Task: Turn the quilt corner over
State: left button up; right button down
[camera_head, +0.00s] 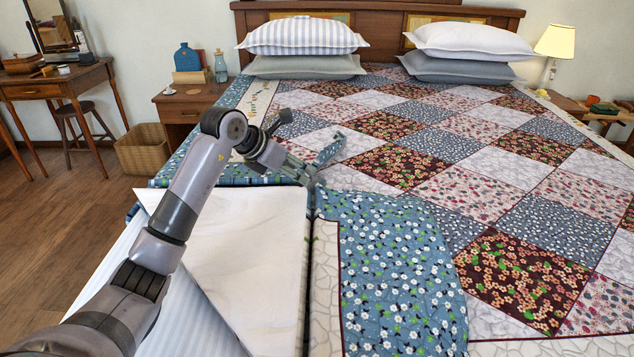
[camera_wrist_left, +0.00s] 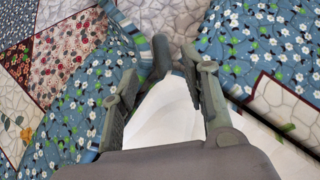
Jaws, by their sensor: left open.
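The patchwork quilt (camera_head: 480,150) covers most of the bed, with blue, white, dark red and pink flowered squares. Near the front left, a blue floral piece of it (camera_head: 395,265) lies over the squares, beside a cream strip (camera_head: 325,280). White bedding (camera_head: 245,250) is bare to the left of it. My left gripper (camera_head: 326,166) is open over the quilt by the inner end of this white area. In the left wrist view, my open fingers (camera_wrist_left: 177,64) have white cloth (camera_wrist_left: 165,112) showing between them and blue floral quilt on both sides. My right gripper is not in view.
Striped (camera_head: 303,37) and white (camera_head: 470,40) pillows lie at the headboard. A lamp (camera_head: 555,43) stands at the right.

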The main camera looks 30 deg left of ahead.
aim_at(317, 181)
pick_arm(q)
jog(key=b+x, duration=0.1)
jog(key=x, duration=0.7)
jog(key=shift+f, duration=0.1)
jog(key=shift+x, duration=0.75)
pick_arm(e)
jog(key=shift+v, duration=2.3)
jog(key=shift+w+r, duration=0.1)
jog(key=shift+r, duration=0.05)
pick_arm(q)
jog(key=shift+c, duration=0.2)
grip_shut()
